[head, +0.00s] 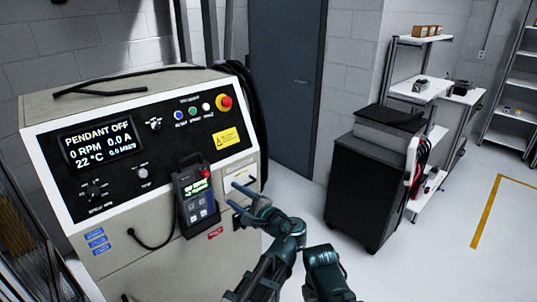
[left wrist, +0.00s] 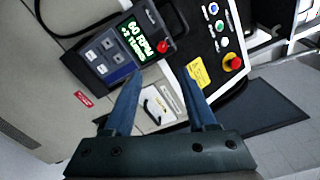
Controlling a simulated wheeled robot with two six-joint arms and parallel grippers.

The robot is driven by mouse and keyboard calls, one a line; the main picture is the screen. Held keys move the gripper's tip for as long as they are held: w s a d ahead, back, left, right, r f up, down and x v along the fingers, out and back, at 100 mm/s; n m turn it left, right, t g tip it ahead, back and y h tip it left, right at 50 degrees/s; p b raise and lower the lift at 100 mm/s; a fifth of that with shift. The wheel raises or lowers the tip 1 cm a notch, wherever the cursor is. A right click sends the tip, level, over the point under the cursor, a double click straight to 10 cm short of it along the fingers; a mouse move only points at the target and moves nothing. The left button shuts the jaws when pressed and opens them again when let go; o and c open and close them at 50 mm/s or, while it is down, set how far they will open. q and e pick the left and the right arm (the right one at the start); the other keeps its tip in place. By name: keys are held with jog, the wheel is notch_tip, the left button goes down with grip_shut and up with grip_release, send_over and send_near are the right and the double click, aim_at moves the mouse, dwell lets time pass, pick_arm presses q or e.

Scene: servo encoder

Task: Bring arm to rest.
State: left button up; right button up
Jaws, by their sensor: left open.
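My left gripper (head: 233,194) is open in front of the right part of the control cabinet's face. In the left wrist view its two blue fingers (left wrist: 160,78) are spread with nothing between them. Beyond them is a white panel (left wrist: 158,105) with a dark curved part on it; the same panel (head: 240,180) shows in the head view. A hand-held pendant (head: 196,195) with a lit screen and a red button hangs on the cabinet (head: 130,262), left of the gripper. It also shows in the left wrist view (left wrist: 112,55). My right gripper does not show.
The cabinet display (head: 98,142) reads "PENDANT OFF" and 0 RPM. A red emergency button (head: 226,102) is at upper right on its face. A dark cart (head: 362,185) and white shelving (head: 425,90) stand to the right. Floor between cabinet and cart is clear.

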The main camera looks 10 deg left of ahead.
pick_arm(q)
jog(key=s+a+f+n+g+h, duration=0.1)
jog(key=s+f+n+g+h, duration=0.35)
jog(key=f, duration=0.45)
jog(key=s+a+f+n+g+h, duration=0.1)
jog(key=s+f+n+g+h, duration=0.4)
jog(key=f, duration=0.5)
jog(key=s+d+f+h, duration=0.1)
jog(key=s+d, duration=0.4)
jog(key=d, duration=0.3)
jog(key=s+d+f+m+h, duration=0.1)
jog(key=s+d+h, duration=0.1)
jog(key=s+d, duration=0.3)
jog(key=d+g, duration=0.1)
jog(key=d, duration=0.2)
jog(key=shift+s+d, duration=0.25)
jog(key=shift+s, duration=0.05)
